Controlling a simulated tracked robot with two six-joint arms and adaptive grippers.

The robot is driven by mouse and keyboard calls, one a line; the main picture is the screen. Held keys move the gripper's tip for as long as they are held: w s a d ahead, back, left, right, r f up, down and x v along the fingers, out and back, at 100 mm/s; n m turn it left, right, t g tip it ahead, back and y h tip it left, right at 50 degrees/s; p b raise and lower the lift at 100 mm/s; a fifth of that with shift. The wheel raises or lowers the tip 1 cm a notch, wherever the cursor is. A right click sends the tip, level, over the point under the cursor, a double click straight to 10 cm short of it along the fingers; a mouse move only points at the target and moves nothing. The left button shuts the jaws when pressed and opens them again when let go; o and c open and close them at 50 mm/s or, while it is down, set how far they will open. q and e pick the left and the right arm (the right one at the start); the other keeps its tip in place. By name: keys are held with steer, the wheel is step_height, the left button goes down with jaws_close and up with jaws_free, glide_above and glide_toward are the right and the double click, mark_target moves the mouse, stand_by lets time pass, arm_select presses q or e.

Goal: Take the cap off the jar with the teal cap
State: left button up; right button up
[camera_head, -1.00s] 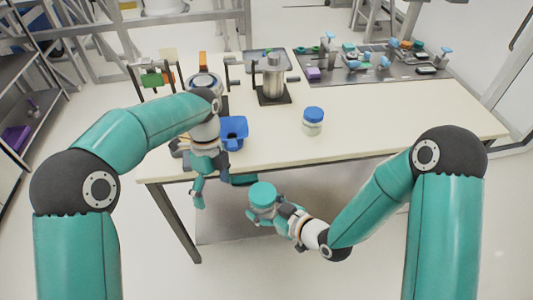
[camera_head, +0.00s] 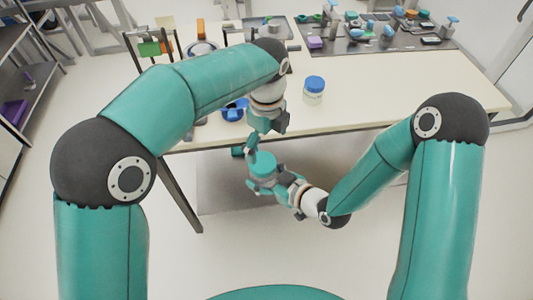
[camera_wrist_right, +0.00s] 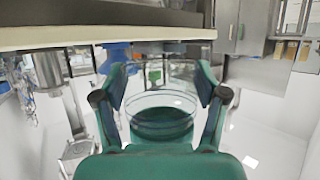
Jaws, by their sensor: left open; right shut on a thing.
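The jar with the teal cap (camera_head: 262,161) is in the air in front of the table's near edge, cap up in the head view. My right gripper (camera_wrist_right: 163,108) is shut on this jar, with a dark green finger on each side of it. The right wrist view shows the jar's clear round body (camera_wrist_right: 163,117) between the fingers. My left gripper (camera_head: 265,138) is open just above and behind the cap, its fingers pointing down towards it. I cannot tell whether a finger touches the cap.
A jar with a blue cap (camera_head: 314,91) stands on the cream table (camera_head: 390,105). A blue container (camera_head: 234,112) is partly hidden behind my left arm. A grey mat (camera_head: 375,42) with several small items lies at the back right. The table's right half is mostly clear.

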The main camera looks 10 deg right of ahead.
mark_target(267, 158)
arm_select(q)
steer(key=shift+f, duration=2.8)
steer(key=shift+c, duration=0.2)
steer(key=shift+d, duration=0.1)
steer(key=c, duration=1.4)
steer(key=shift+o, duration=0.2)
steer(key=shift+w+r, duration=0.1)
steer(key=shift+r, duration=0.4)
steer(key=shift+f, duration=0.1)
